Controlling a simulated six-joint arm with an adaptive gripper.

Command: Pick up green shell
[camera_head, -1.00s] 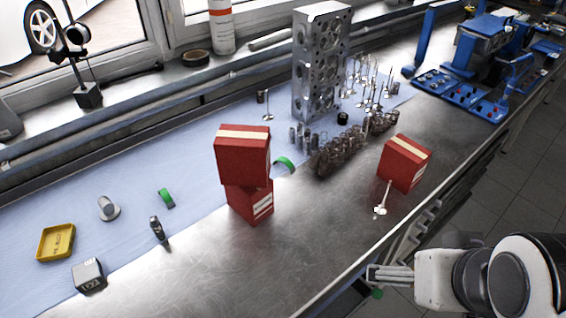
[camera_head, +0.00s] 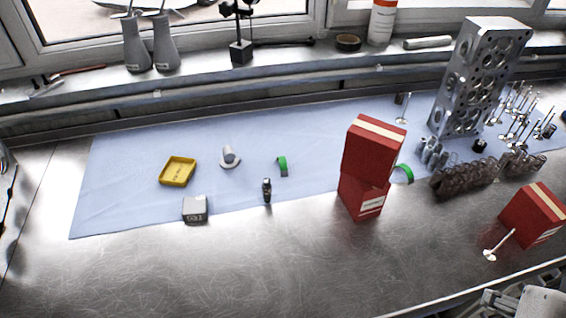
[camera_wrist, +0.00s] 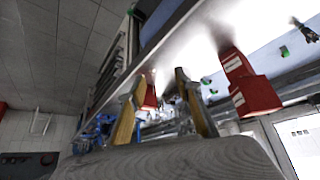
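Two green curved shells show in the head view. One green shell (camera_head: 283,166) stands on the blue cloth left of the stacked red boxes. The other green shell (camera_head: 404,174) is just right of those boxes, partly hidden by them. In the wrist view, small green spots (camera_wrist: 283,52) show far off; I cannot tell which shell each is. My gripper (camera_wrist: 158,88) is open and empty in the wrist view, its two fingers apart, away from both shells. Only part of my arm shows at the bottom right of the head view.
Two stacked red boxes (camera_head: 363,196) stand at the cloth's edge. A yellow tray (camera_head: 178,172), a piston-like part (camera_head: 229,156), a dark rod-like part (camera_head: 267,190) and a grey block (camera_head: 195,209) lie to the left. A third red box (camera_head: 533,214) is right. The metal front is mostly clear.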

